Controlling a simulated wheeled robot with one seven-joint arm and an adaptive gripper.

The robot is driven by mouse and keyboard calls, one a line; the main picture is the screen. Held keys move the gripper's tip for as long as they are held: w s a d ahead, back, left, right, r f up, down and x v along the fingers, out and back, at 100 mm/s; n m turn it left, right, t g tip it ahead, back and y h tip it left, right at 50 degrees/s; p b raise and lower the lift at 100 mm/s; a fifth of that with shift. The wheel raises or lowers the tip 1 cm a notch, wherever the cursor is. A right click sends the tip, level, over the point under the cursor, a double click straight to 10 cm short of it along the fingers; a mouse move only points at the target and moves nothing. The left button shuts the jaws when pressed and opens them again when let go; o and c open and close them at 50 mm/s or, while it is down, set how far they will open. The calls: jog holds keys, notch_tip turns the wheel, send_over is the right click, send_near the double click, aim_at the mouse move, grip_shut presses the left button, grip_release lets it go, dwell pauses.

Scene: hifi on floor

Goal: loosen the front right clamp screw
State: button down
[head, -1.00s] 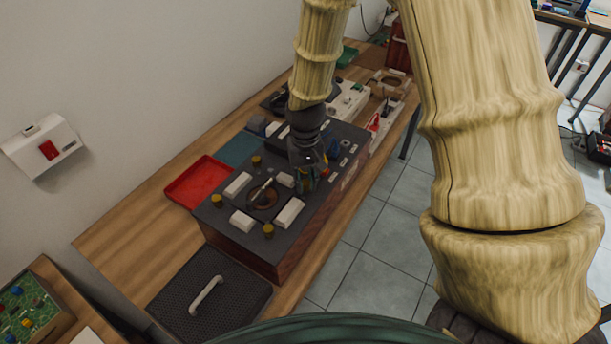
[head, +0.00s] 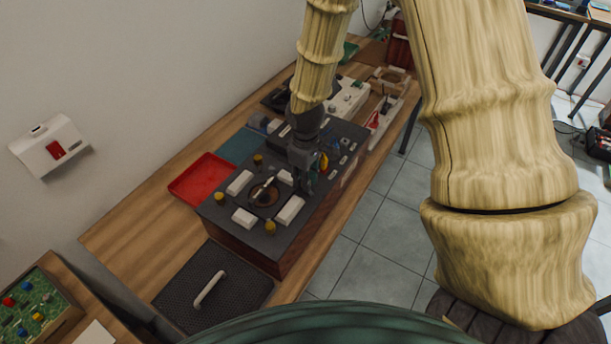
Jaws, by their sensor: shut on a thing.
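A dark-topped box (head: 240,213) with reddish wooden sides stands on the wooden bench. On its top, white clamp blocks surround a round brown recess (head: 266,196). Yellow clamp screws stand at the back (head: 258,160), at the left (head: 219,198) and at the near edge (head: 270,227). My gripper (head: 310,184) points down at the remaining, right-hand corner of this group. It is shut on a clamp screw there, which its fingers mostly hide. A yellow patch (head: 323,162) shows beside the fingers; I cannot tell whether it belongs to the screw or the gripper.
A red tray (head: 202,180) lies left of the box, and a black textured panel with a pale handle (head: 208,290) lies in front. White equipment (head: 348,95) stands behind. Small knobs and switches (head: 345,143) sit close right of my gripper. Tiled floor lies to the right.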

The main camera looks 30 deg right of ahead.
jog(key=shift+w+r+n, duration=0.15)
jog(key=shift+w+n, duration=0.05)
jog(key=shift+n, duration=0.1)
dwell(0.4)
jog(key=c, duration=1.4)
grip_release()
jog(key=shift+c, duration=0.2)
jog(key=shift+o, duration=0.9)
jog(key=shift+s, duration=0.1)
notch_tip(320, 180, up, 12)
